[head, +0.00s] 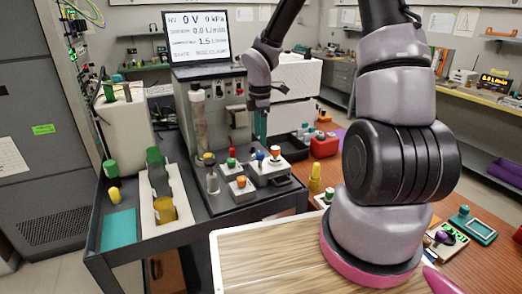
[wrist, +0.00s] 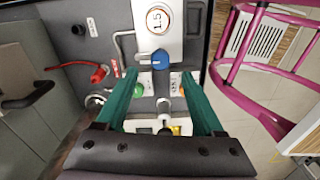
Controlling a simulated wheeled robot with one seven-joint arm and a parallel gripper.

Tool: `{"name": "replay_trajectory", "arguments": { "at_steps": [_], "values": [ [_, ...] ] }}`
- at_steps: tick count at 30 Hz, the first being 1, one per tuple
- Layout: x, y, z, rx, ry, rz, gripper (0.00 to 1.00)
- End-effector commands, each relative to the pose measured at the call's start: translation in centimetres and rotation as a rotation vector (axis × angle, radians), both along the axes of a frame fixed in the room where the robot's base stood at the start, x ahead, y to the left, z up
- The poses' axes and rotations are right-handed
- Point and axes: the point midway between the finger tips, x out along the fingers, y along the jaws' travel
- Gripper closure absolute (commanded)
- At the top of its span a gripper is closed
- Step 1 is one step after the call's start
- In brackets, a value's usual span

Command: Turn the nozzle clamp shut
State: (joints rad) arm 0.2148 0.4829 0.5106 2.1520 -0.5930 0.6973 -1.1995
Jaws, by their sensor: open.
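My gripper (wrist: 161,77) is open, its two teal fingers apart and nothing held between them. In the head view it hangs in front of the grey apparatus (head: 226,125), and its teal fingertips are partly hidden. In the wrist view a blue knob (wrist: 160,60) with a pale mark lies just beyond the fingertips, under a round dial reading 1.5 (wrist: 158,19). A white fitting (wrist: 164,106) shows lower down between the fingers. A green cap (wrist: 138,90) sits near the left finger. I cannot tell surely which part is the nozzle clamp.
In the head view a screen (head: 197,37) stands above the apparatus. Small boxes with coloured knobs (head: 268,167) and a white tray (head: 171,232) are on the dark cart.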

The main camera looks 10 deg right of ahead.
Motion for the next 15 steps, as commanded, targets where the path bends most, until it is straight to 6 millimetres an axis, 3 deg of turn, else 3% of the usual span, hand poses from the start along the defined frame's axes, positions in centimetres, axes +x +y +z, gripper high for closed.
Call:
{"name": "replay_trajectory", "arguments": {
  "at_steps": [7, 15],
  "values": [
    [-0.1, 0.1, -4.5, 0.0, 0.002, 0.0, 0.31],
    [0.0, 0.0, -6.5, 0.0, -0.001, -0.001, 0.31]
  ]
}}
